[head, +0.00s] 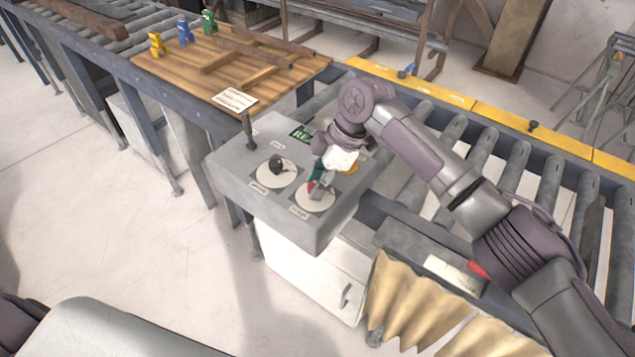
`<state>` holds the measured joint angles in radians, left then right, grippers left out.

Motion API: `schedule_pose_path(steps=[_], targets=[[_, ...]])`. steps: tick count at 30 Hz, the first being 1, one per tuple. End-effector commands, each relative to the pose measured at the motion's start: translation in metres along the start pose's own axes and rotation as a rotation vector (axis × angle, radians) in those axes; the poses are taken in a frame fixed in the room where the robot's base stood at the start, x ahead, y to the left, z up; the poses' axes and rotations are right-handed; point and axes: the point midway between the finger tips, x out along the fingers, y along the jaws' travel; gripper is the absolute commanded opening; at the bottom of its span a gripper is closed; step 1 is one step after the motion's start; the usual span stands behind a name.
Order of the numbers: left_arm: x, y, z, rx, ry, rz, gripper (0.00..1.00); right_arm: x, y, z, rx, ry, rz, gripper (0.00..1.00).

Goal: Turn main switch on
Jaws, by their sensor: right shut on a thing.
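A grey control box (235,165) stands in the middle of the head view. On its top are two round pale dials. The left dial (277,173) carries a black knob (277,162). The right dial (315,202) sits nearer the box's front corner. My right gripper (317,186) reaches down over the right dial and is shut on a small reddish knob there, mostly hidden by the fingers. The labels beside the dials are too small to read, so I cannot tell which is the main switch. My left gripper is not in view.
A roller conveyor (510,160) with a yellow edge strip (480,105) runs behind and right of the box. A wooden board (205,70) with small yellow, blue and green figures lies at the upper left. A white cabinet (310,275) stands below the box. Open floor lies left.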

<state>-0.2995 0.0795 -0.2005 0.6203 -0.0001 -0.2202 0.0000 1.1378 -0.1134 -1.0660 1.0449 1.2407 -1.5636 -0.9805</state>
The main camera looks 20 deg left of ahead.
Motion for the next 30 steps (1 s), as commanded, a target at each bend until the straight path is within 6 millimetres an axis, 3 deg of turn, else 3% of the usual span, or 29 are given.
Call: schedule_pose_path(steps=[17, 18, 22, 30], targets=[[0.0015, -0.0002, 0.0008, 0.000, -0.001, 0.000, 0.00, -0.0004, 0.0004, 0.0005, -0.034, -0.002, -0.013, 0.00], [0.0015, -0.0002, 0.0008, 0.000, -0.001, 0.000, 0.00, -0.0004, 0.0004, 0.0004, -0.034, -0.002, -0.013, 0.36], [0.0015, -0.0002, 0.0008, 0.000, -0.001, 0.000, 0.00, -0.0004, 0.0004, 0.0004, -0.034, -0.002, -0.013, 0.58], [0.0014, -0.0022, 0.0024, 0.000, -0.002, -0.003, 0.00, -0.0005, 0.0003, 0.0003, -0.033, -0.001, -0.013, 0.58]])
